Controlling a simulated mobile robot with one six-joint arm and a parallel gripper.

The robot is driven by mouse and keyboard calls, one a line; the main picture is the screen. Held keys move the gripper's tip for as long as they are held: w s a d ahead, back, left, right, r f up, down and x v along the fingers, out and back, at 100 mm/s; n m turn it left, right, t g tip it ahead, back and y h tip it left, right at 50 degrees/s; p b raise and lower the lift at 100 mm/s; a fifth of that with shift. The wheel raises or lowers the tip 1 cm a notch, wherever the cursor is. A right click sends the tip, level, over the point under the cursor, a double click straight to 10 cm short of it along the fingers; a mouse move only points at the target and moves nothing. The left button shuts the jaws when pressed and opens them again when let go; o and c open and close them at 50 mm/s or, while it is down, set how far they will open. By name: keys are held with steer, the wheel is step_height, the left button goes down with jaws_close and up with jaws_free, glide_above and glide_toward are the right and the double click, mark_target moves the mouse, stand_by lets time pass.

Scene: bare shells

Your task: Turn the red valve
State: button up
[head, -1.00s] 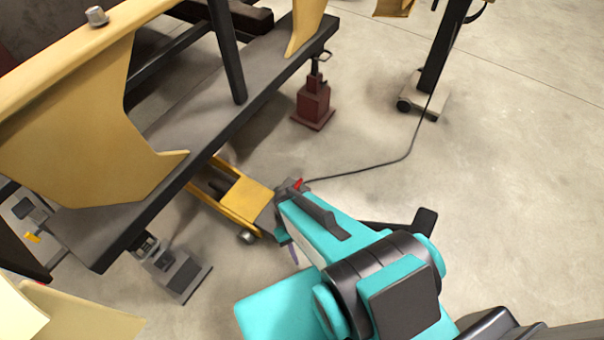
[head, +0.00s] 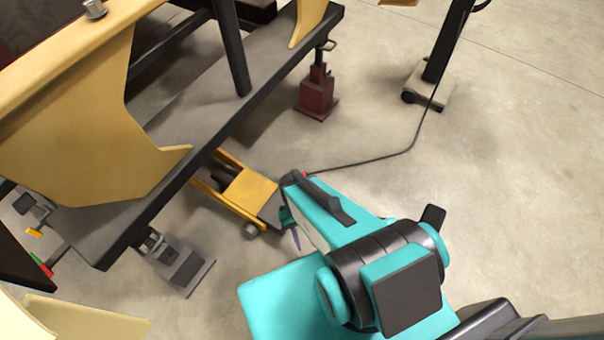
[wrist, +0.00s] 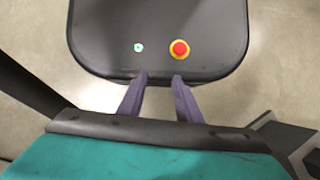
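No clear red valve shows. In the wrist view a round red knob on a yellow ring (wrist: 179,49) sits on a dark rounded panel (wrist: 100,40), with a small green spot to its left. I cannot tell whether the knob is the valve or whether the panel is part of me. My gripper (wrist: 159,77) shows as two purple fingers, apart, with nothing between them. Their tips overlap the panel's near edge in the picture, below the knob; contact cannot be told. In the head view one purple finger (head: 296,238) shows; my teal arm hides the rest.
A yellow low trolley (head: 250,190) lies on the floor just left of my arm. A small red bit (head: 305,174) shows behind the arm. A black cable crosses the floor.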

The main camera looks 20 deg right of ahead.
steer(key=w+f+m+y+b, duration=0.2)
steer(key=w+f+m+b, duration=0.25)
steer(key=w, duration=0.65)
steer(key=m+t+y+b, duration=0.25)
steer(key=m+b, duration=0.35)
steer(key=b, duration=1.4)
glide_above(302, 175)
steer(key=w+d, duration=0.3)
steer(key=d, duration=0.1)
steer(key=shift+w+d+r+t+h, duration=0.1)
steer(key=shift+d+r+t+h, duration=0.05)
steer(key=shift+d+t+h, duration=0.35)
steer(key=b+x, duration=0.4)
steer(key=x, duration=1)
steer(key=shift+r, duration=0.1)
jaws_close()
